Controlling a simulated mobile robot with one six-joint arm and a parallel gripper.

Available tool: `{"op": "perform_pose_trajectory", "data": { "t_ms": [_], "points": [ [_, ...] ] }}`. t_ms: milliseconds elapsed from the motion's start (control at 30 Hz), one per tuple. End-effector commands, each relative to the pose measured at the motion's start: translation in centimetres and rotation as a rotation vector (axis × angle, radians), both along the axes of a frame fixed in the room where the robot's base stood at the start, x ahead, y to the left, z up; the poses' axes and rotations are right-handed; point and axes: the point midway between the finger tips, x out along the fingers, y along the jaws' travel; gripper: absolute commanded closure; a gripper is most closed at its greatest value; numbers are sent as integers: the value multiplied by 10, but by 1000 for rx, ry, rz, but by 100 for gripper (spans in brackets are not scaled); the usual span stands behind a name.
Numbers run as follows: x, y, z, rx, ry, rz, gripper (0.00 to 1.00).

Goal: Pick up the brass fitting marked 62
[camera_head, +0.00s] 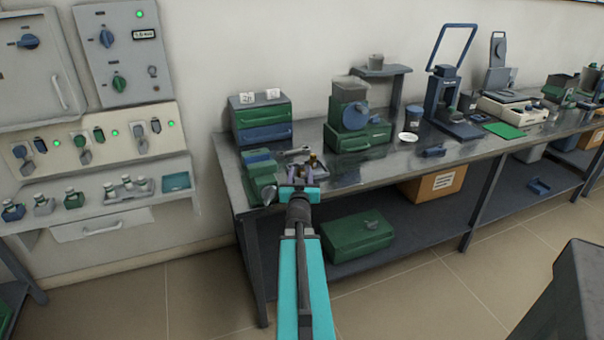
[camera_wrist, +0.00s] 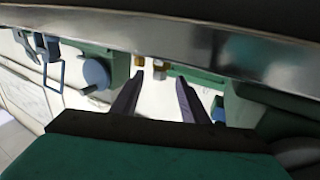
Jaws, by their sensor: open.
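A small brass fitting (camera_head: 313,160) stands on the metal bench near its left end, just beyond my gripper (camera_head: 300,178). In the wrist view, two small brass pieces show close together: one (camera_wrist: 158,64) in line with the gap of my gripper (camera_wrist: 159,76), the other (camera_wrist: 140,60) by the left fingertip. My fingers are apart with nothing held between them. No number can be read on either brass piece, so I cannot tell which is marked 62. My gripper partly hides the bench around them in the head view.
A green vise-like block (camera_head: 260,180) stands close left of my gripper. A green-and-blue drawer box (camera_head: 262,122) is behind, and a green machine (camera_head: 355,125) is to the right. A green case (camera_head: 357,237) sits on the lower shelf.

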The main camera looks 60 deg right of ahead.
Motion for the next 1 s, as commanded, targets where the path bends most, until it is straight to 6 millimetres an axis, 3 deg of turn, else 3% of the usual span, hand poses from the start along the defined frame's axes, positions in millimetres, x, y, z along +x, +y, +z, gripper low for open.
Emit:
{"op": "perform_pose_trajectory", "data": {
  "t_ms": [367,1000],
  "points": [
    [2,-2,0,0,0,0,59],
    [24,-42,2,-1,-1,1,59]
  ]
}}
